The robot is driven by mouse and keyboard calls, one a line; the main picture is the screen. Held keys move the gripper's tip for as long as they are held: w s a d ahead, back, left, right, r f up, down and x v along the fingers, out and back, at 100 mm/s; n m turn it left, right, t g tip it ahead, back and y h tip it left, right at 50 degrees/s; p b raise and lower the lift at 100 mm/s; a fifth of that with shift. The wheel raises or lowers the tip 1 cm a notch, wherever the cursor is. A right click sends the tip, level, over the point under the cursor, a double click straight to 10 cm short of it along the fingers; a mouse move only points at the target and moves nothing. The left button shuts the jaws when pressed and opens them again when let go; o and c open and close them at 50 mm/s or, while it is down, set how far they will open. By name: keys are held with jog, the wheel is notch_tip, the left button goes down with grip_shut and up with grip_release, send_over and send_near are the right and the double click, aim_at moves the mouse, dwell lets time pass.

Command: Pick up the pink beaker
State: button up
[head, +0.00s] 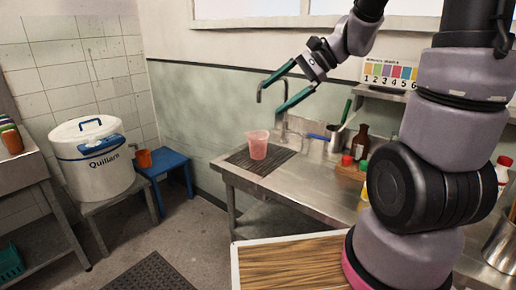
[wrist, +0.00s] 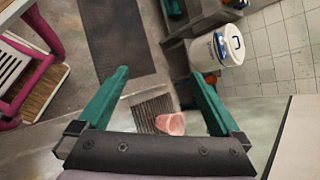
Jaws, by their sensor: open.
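The pink beaker (head: 258,144) stands upright on a dark ribbed mat (head: 240,160) at the left end of the metal counter. In the wrist view the pink beaker (wrist: 171,124) shows low in the middle, between the fingers and close to the palm edge in the picture. My gripper (head: 276,90) is open and empty, held above and slightly right of the beaker in the head view, with its teal fingers spread wide. In the wrist view both fingers of my gripper (wrist: 160,85) are apart and nothing is between their tips.
A tap (head: 283,125) stands behind the beaker. A metal pot (head: 334,138), brown bottle (head: 360,142) and red-capped jar (head: 346,160) stand to its right. A white Quillan drum (head: 95,165) and orange cup (head: 143,158) on a blue stool (head: 170,166) are at left.

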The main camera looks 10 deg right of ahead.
jog(key=w+f+m+t+y, duration=0.3)
jog(key=w+f+m, duration=0.4)
jog(key=w+f, duration=0.3)
jog(key=m+t+h, duration=0.3)
jog(key=m+t, duration=0.2)
jog(key=m, duration=0.4)
send_near(266, 143)
jog(key=shift+w+a+f, duration=0.5)
jog(key=shift+a, duration=0.15)
jog(key=shift+w+a+f+t, duration=0.1)
jog(key=shift+w+f+t, duration=0.1)
jog(key=shift+f+t, duration=0.1)
jog(key=x, duration=1)
jog(key=shift+a+r, duration=0.15)
jog(key=c, duration=1.3)
jog(key=shift+o, duration=0.2)
jog(key=shift+r, duration=0.15)
